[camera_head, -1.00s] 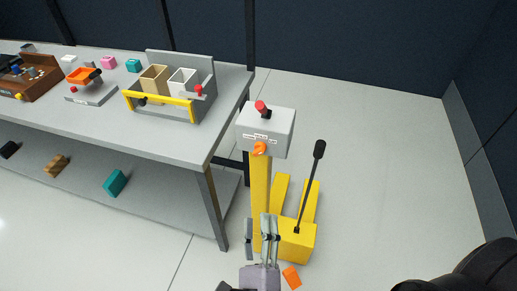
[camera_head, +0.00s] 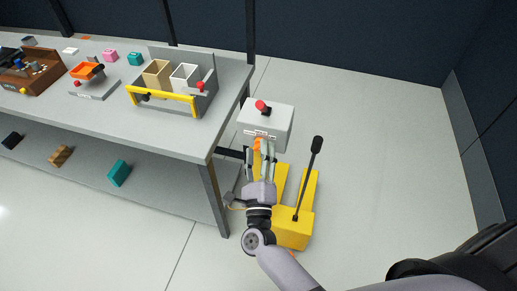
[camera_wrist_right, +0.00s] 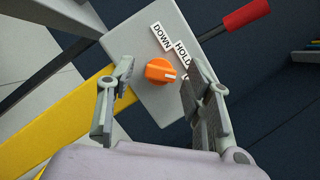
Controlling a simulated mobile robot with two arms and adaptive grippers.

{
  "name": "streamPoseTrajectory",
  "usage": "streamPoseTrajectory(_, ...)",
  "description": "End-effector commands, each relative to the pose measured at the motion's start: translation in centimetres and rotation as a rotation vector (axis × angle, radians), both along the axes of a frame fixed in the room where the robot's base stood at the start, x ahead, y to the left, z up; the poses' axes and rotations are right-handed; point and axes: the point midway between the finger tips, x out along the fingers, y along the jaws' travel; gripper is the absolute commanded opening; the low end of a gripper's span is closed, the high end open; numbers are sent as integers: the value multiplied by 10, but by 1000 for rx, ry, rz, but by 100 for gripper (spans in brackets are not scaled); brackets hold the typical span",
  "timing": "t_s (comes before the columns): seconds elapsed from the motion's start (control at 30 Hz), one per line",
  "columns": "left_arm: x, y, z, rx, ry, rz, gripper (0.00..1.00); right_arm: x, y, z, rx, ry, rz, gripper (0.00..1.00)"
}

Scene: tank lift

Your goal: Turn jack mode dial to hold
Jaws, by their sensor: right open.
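The orange jack mode dial (camera_wrist_right: 160,71) sits on the face of the grey control box (camera_wrist_right: 150,28), beside the labels DOWN (camera_wrist_right: 162,37) and HOLD (camera_wrist_right: 183,50). A further label, if any, is hidden behind a finger. The dial's white mark points towards the right finger in the right wrist view. My right gripper (camera_wrist_right: 160,95) is open, with its fingers on either side of the dial; I cannot tell whether they touch it. In the head view, the right gripper (camera_head: 262,158) is in front of the box (camera_head: 266,120) and partly covers the dial (camera_head: 257,144). My left gripper is not in view.
The yellow jack (camera_head: 293,232) stands on the floor with a black-handled lever (camera_head: 309,172) to the right of my gripper. A grey workbench (camera_head: 172,132) with trays and small blocks is at left. The floor at right is clear.

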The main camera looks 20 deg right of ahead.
Motion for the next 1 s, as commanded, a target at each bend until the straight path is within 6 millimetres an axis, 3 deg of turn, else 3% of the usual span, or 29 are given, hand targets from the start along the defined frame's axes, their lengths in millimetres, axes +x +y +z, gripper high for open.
streamPoseTrajectory(0.37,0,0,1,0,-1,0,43,5,-2,1,0,0,0,45)
streamPoseTrajectory(1.0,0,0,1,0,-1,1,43,4,-1,1,0,0,0,3)
